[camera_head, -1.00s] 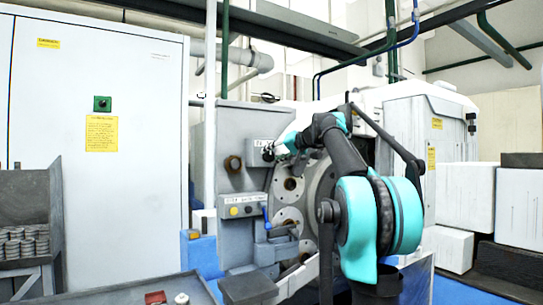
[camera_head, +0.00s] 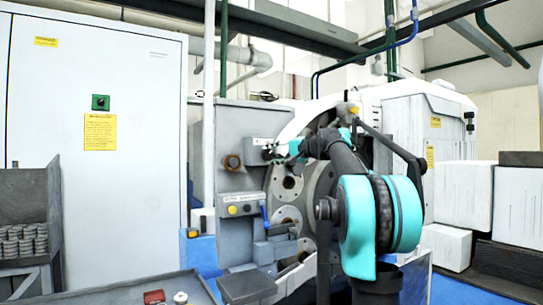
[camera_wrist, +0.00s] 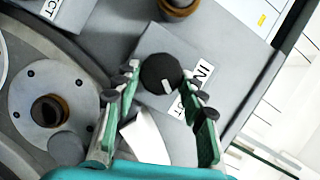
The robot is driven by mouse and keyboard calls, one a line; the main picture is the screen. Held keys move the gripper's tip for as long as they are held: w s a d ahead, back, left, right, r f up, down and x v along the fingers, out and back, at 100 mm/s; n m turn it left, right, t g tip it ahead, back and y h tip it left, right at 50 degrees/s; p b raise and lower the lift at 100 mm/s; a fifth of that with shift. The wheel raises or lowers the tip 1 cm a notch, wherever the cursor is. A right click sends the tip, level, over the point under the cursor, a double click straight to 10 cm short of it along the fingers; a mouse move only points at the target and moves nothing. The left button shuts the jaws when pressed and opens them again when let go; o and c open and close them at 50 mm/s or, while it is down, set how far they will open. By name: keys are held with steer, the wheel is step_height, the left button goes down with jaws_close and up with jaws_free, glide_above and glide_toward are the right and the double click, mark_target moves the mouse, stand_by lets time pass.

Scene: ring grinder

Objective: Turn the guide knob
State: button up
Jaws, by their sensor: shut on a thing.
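In the wrist view the guide knob (camera_wrist: 160,73) is a round black knob with a white mark on its face. It sits on a grey box beside a white label with black letters. The green-padded fingers of my gripper (camera_wrist: 166,86) stand on both sides of it, shut on it. In the head view my gripper (camera_head: 277,150) is at the small label on the upper part of the grey machine panel. There the knob is mostly hidden by the fingers and too small to make out clearly.
A brown knob (camera_head: 232,162) sits left of my gripper on the panel. Below is a box (camera_head: 238,205) with buttons and a blue lever (camera_head: 266,218). A round plate with holes (camera_head: 287,185) is close beneath my arm. A white cabinet (camera_head: 95,200) stands at left.

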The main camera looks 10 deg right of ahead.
stand_by(0.3)
steer(key=o, duration=1.2)
steer(key=shift+c, duration=0.2)
steer(key=v, duration=1.2)
